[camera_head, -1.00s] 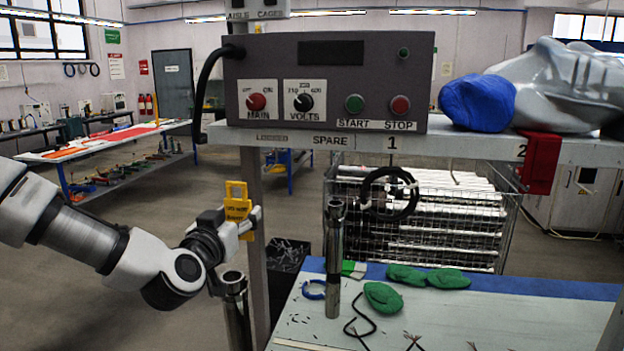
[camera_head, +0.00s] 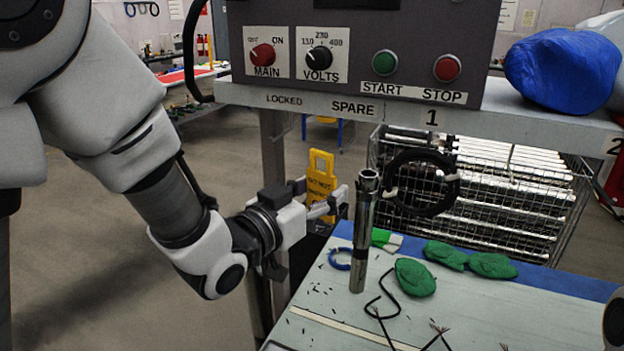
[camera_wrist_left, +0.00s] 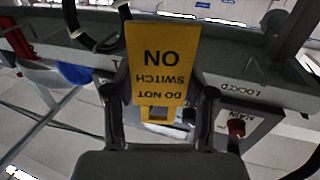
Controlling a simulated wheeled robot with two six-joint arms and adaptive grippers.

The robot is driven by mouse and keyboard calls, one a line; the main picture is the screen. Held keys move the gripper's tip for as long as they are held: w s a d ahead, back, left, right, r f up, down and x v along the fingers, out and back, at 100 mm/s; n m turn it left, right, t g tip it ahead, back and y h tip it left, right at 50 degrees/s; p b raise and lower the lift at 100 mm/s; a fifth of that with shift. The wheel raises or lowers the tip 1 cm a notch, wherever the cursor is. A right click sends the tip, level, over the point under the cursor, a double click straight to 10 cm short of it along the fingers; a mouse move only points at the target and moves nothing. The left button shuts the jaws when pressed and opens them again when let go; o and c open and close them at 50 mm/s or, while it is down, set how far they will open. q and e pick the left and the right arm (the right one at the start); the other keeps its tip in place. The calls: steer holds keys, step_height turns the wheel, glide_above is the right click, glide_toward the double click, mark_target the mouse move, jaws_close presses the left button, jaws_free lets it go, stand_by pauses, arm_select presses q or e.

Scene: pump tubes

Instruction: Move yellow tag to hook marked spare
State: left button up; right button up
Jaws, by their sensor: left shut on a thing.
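The yellow tag (camera_head: 320,178) hangs upright in my left gripper (camera_head: 334,202), in front of and below the shelf edge. In the left wrist view the tag (camera_wrist_left: 162,65) reads "DO NOT SWITCH ON" upside down, between the two fingers of the left gripper (camera_wrist_left: 160,98). The SPARE label (camera_head: 353,108) is on the shelf edge, above and a little right of the tag. I cannot make out a hook under it. The LOCKED label (camera_head: 285,100) is to its left. My right gripper is not in view.
A control box (camera_head: 360,50) stands on the shelf (camera_head: 480,118). A black ring (camera_head: 420,183) hangs below label 1. A metal tube (camera_head: 363,235) stands upright just right of the gripper. Green cloths (camera_head: 415,277) and black wire (camera_head: 376,308) lie on the workbench (camera_head: 440,305).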

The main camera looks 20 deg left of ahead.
arm_select(q)
steer(key=shift+p+x, duration=0.95)
steer(key=shift+x, duration=0.3)
steer(key=shift+w+f, duration=0.1)
steer(key=shift+a+p, duration=0.2)
steer(key=shift+p, duration=0.95)
steer(key=shift+w+f, duration=0.1)
steer(key=shift+w, duration=0.2)
steer(key=w+f, duration=0.2)
steer(key=w, duration=0.6)
steer(key=shift+d, duration=0.2)
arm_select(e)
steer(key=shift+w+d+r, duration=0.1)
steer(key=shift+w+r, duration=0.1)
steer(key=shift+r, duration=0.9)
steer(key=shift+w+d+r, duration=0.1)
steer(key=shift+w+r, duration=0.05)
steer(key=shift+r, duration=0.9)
arm_select(q)
steer(key=shift+r, duration=0.15)
